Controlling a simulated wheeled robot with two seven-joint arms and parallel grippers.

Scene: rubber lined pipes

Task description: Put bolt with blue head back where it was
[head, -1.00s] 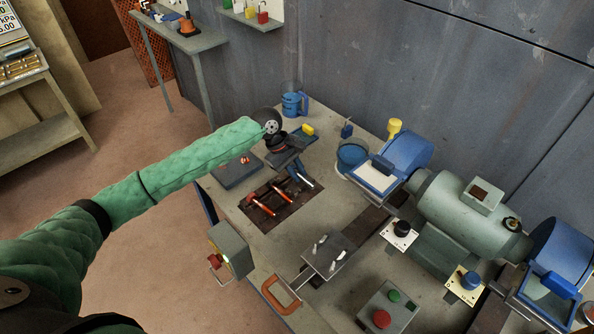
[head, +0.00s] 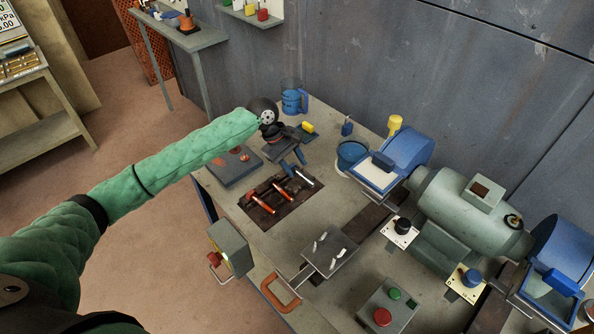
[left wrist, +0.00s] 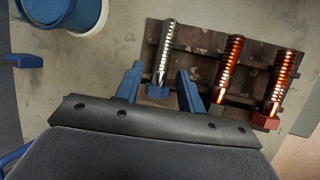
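The bolt with the blue head lies on the dark wooden rack (head: 268,212); its silver shank (head: 306,179) shows in the head view. In the left wrist view the silver shank (left wrist: 167,46) points away from me and the blue head (left wrist: 158,91) faces me. It is beside two bolts with red-orange shanks (left wrist: 229,65) (left wrist: 286,72). My left gripper (head: 293,163) is open; in the left wrist view its blue fingers (left wrist: 160,84) stand apart on either side of the blue head, with visible gaps. My right gripper is not in view.
A blue round container (head: 352,157) stands right of the rack. A grey plate (head: 230,165) lies left of it. A small panel with white levers (head: 330,252) is in front, and a grinder (head: 465,205) is at right. A blue mug (head: 294,101) stands behind.

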